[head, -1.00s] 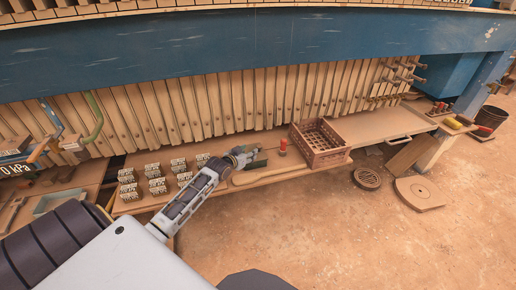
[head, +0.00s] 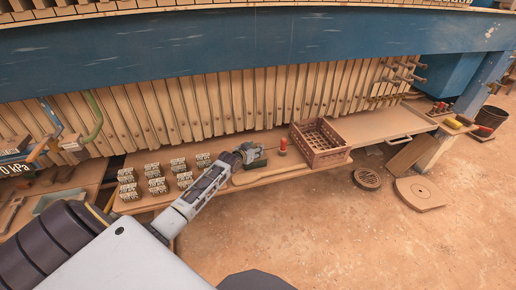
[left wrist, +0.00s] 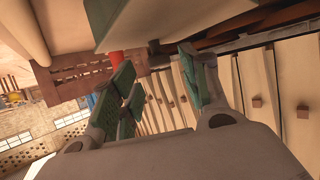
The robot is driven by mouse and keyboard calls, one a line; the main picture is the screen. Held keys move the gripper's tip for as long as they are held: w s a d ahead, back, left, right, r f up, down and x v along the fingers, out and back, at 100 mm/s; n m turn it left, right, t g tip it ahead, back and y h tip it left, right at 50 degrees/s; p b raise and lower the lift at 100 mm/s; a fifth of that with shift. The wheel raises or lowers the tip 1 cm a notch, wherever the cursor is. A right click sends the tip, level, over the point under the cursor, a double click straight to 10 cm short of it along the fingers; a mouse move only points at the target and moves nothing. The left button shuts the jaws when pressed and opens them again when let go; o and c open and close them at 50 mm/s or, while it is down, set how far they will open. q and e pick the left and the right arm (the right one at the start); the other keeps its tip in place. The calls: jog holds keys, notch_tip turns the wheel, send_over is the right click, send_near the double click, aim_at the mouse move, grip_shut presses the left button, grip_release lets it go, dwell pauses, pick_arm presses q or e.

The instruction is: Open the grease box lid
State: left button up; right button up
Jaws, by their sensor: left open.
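A small dark green box (head: 257,163), which looks like the grease box, sits on the wooden bench, left of a red-topped container (head: 283,147). My left gripper (head: 250,151) is right at this box and covers part of it. I cannot tell whether they touch or how the lid sits. In the left wrist view my left gripper (left wrist: 158,62) has its green-padded fingers apart, with nothing seen held between them. A pale brown surface (left wrist: 155,18) fills the top of that view close to the fingertips; I cannot tell what it is. My right gripper is not in view.
A brown crate (head: 319,144) stands right of the red-topped container. Several small slotted blocks (head: 157,186) stand in rows on the bench at left. The wooden plates (head: 200,105) of the press rise behind the bench. The sandy floor (head: 300,230) in front is mostly clear.

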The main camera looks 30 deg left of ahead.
aim_at(258, 146)
pick_arm(q)
jog(key=shift+x, duration=1.65)
jog(key=shift+w, duration=0.15)
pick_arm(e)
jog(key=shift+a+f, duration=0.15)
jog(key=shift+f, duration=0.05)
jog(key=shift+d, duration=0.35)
